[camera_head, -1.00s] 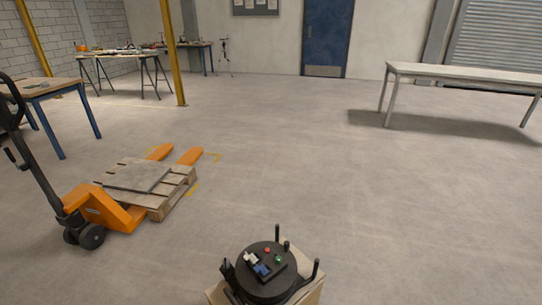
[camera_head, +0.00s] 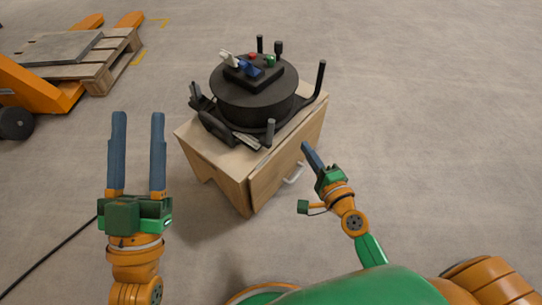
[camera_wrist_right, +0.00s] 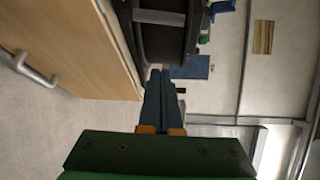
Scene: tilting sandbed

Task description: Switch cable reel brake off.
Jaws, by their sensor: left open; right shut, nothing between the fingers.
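The black cable reel (camera_head: 250,98) stands on a wooden cabinet. On its top sits a black control box with a red button (camera_head: 253,56), a green button (camera_head: 270,60), a blue switch (camera_head: 248,69) and a whitish lever (camera_head: 229,58). I cannot tell which control is the brake. My left gripper (camera_head: 138,116) is open and empty, to the left of the cabinet and apart from it. My right gripper (camera_head: 306,147) is shut and empty, to the right of the cabinet. In the right wrist view its closed fingers (camera_wrist_right: 157,75) point towards the dark reel (camera_wrist_right: 160,35).
The wooden cabinet (camera_head: 212,160) has a pale handle (camera_head: 294,173) on its right side, near my right gripper. A pallet (camera_head: 95,65) with a grey slab and an orange pallet truck (camera_head: 35,88) stand at the upper left. A dark cable (camera_head: 50,250) lies at the lower left. Floor to the right is clear.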

